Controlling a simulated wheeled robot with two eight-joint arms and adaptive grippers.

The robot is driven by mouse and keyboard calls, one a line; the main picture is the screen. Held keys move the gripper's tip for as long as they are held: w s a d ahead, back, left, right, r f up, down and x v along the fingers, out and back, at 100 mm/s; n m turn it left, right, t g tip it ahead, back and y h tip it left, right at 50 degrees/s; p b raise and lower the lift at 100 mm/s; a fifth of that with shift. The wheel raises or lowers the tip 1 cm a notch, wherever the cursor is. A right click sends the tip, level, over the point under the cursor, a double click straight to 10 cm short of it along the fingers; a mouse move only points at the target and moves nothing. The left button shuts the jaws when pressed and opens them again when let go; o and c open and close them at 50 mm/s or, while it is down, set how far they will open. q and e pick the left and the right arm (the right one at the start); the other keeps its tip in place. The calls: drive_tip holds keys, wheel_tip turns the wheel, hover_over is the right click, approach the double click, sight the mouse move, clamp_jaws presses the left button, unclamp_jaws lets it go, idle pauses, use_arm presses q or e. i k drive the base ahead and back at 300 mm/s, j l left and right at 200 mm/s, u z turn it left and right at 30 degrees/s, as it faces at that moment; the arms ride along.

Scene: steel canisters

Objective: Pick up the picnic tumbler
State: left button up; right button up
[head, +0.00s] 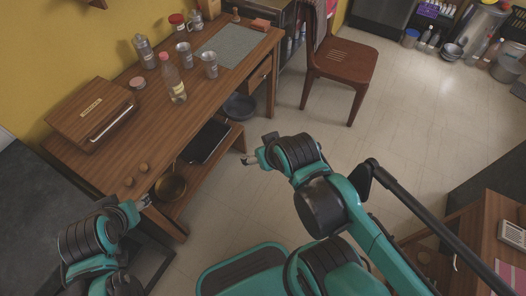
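Several steel vessels stand upright on the wooden desk in the head view. One is a tall lidded steel vessel (144,52) at the left. One is a labelled steel cup (184,55) in the middle. One is a similar steel cup (209,65) nearer the desk's front edge. I cannot tell by sight which one is the picnic tumbler. My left gripper (144,202) is low at the near end of the desk, apart from the vessels. My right gripper (251,158) is over the floor in front of the desk. Nothing shows in either gripper, and their finger openings are too small to judge.
A wooden box (92,113), a small jar (137,83), a red-lidded jar (177,22) and a grey mat (229,45) share the desk (150,140). A chair (338,62) stands right; the floor between is clear.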

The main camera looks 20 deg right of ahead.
sight(209, 58)
drive_tip(key=i+l+z, duration=0.35)
drive_tip(key=i+z, duration=0.3)
drive_tip(key=i, duration=0.25)
